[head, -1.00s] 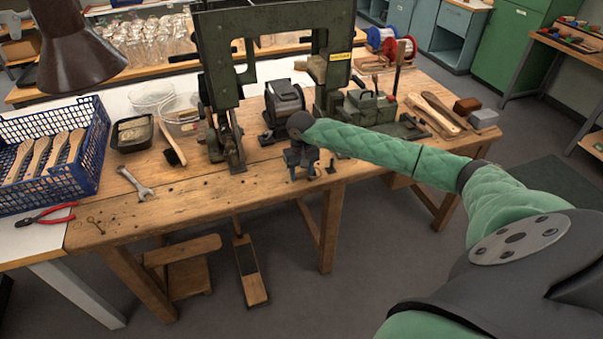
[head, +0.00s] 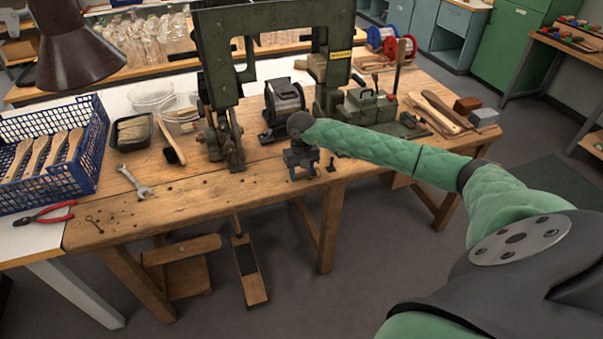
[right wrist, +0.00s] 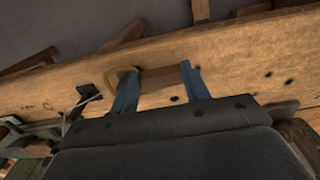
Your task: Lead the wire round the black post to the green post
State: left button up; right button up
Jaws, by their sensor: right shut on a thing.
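My right gripper (head: 303,173) is low over the front edge of the wooden bench. In the right wrist view its two blue fingers (right wrist: 160,82) stand apart, with a small wooden piece (right wrist: 162,77) between them, touching both. A brass-coloured loop (right wrist: 124,70) shows beside the left finger in that view. A small black post on a dark plate (head: 331,166) stands just right of the gripper; its plate (right wrist: 90,92) also shows in the right wrist view, with a thin pale line beside it that may be wire. I cannot make out the green post clearly. My left gripper is not in view.
A large green machine frame (head: 220,70) and a dark motor (head: 284,97) stand behind the gripper. A green metal box (head: 370,106) is to the right. A wrench (head: 134,182) and red pliers (head: 45,214) lie left. The bench front (head: 215,190) between is mostly clear.

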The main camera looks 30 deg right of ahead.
jog(key=shift+f+b, duration=0.3)
jog(key=shift+b, duration=0.05)
jog(key=o, duration=1)
jog(key=shift+a+r, duration=0.1)
jog(key=shift+d, duration=0.3)
jog(key=c, duration=0.3)
jog(key=shift+r, duration=0.1)
